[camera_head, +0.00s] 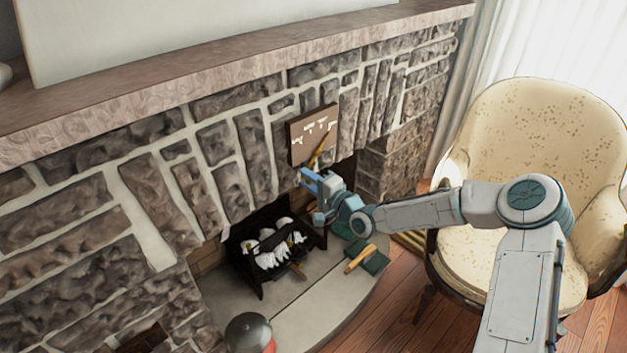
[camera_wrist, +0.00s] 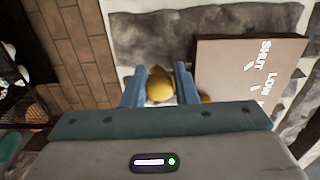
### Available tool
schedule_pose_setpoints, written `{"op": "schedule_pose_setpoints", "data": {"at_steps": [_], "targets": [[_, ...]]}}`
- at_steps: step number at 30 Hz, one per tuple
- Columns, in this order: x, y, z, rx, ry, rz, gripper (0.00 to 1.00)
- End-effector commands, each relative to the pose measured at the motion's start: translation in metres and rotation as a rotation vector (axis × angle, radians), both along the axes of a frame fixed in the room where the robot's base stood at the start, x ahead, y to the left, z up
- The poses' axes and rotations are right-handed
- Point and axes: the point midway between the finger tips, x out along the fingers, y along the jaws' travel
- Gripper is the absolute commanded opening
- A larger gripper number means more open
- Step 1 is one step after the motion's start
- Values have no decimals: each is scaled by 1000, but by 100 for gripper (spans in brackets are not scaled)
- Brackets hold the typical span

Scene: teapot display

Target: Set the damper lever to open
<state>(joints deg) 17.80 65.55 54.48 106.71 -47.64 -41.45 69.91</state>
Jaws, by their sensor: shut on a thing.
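The damper lever (camera_head: 318,153) is a brass-coloured bar in front of a brown plate (camera_head: 298,144) on the stone fireplace. It slants down and left from the plate to my gripper. In the wrist view its round yellow knob (camera_wrist: 160,87) sits between the two blue fingers of my gripper (camera_wrist: 159,68), which is shut on it. My gripper (camera_head: 308,176) also shows just below the plate in the head view. The plate (camera_wrist: 225,75) bears the words SHUT and LOW in the wrist view; further marking is cut off behind my gripper's body. The lever's pivot is not clear.
A black grate (camera_head: 262,290) with white logs stands in the firebox below. A green item with a yellow handle (camera_head: 360,259) lies on the hearth (camera_head: 330,313). A cream armchair (camera_head: 540,125) stands at the right, close to my arm. The mantel (camera_head: 230,75) runs above.

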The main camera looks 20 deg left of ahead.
Motion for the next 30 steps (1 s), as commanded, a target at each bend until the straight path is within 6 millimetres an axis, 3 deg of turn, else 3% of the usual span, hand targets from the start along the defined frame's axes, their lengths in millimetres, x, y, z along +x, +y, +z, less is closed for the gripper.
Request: {"op": "schedule_pose_setpoints", "data": {"at_steps": [18, 19, 21, 30], "targets": [[1, -4, -2, 17, 43, -10, 0], [1, -4, -2, 17, 43, -10, 31], [1, -3, -2, 17, 43, -9, 44], [-4, 2, 0, 19, 39, 4, 44]]}}
